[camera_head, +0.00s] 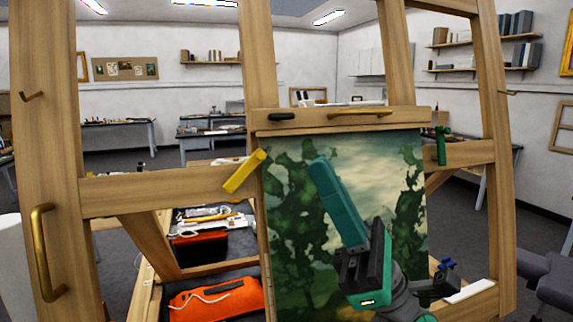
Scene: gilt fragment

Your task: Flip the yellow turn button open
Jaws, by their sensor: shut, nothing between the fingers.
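The yellow turn button (244,171) is on the wooden easel's left crossbar, beside the left edge of the painting (390,170). It sits tilted, its upper right end at the painting's edge and its lower left end over the crossbar. Whether that end overlaps the edge is hard to tell. My gripper (319,162) has teal fingers, shut and empty. It is in front of the painting, to the right of the yellow button and apart from it in the picture. It hides part of the painting.
A black piece (282,117) and a brass handle (360,113) are on the top rail. Another brass handle (43,252) is on the left post. An orange case (215,299) lies low at left.

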